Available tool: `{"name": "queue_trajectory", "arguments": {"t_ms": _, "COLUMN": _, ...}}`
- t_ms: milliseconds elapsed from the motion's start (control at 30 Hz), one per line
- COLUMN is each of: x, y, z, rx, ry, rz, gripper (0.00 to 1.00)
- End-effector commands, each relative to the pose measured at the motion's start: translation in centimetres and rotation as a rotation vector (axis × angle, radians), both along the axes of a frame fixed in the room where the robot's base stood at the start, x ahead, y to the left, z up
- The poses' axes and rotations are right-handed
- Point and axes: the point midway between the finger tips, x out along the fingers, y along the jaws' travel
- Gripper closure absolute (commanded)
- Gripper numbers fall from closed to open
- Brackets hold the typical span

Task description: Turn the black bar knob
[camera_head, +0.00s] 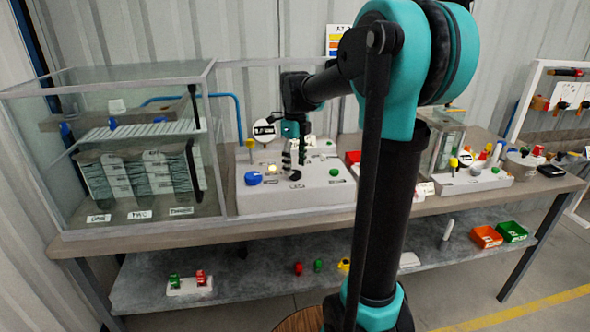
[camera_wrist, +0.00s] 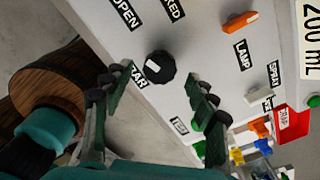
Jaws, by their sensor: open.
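The black bar knob (camera_wrist: 160,67) is round with a scalloped edge and a white mark on its face. It sits on the light grey panel (camera_wrist: 205,60), beside a label reading "BAR". In the wrist view my gripper (camera_wrist: 158,77) is open, with one dark green finger to each side of the knob. No contact with the knob shows, and I cannot tell how far the fingertips are from it. In the head view my gripper (camera_head: 296,158) points down over the panel box (camera_head: 320,195); a small black knob (camera_head: 295,175) shows below it.
An orange lever (camera_wrist: 240,21), a white knob (camera_wrist: 252,98) and a red tag (camera_wrist: 292,125) are near on the panel. In the head view a blue knob (camera_head: 253,178) is to the left. A glass case (camera_head: 140,150) stands left on the workbench (camera_head: 235,228).

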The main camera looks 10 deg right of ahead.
Motion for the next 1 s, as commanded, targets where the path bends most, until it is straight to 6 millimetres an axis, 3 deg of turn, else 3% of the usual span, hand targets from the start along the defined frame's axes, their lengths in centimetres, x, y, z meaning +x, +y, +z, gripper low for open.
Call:
{"name": "queue_trajectory", "arguments": {"t_ms": 200, "x": 0.0, "y": 0.0, "z": -1.9, "rx": 0.000, "ry": 0.000, "rz": 0.000, "gripper": 0.42}}
{"name": "queue_trajectory", "arguments": {"t_ms": 533, "x": 0.0, "y": 0.0, "z": -2.2, "rx": 0.000, "ry": 0.000, "rz": 0.000, "gripper": 0.42}}
{"name": "queue_trajectory", "arguments": {"t_ms": 933, "x": 0.0, "y": 0.0, "z": -2.1, "rx": 0.000, "ry": 0.000, "rz": 0.000, "gripper": 0.92}}
{"name": "queue_trajectory", "arguments": {"t_ms": 1000, "x": 0.0, "y": 0.0, "z": -2.1, "rx": 0.000, "ry": 0.000, "rz": 0.001, "gripper": 0.92}}
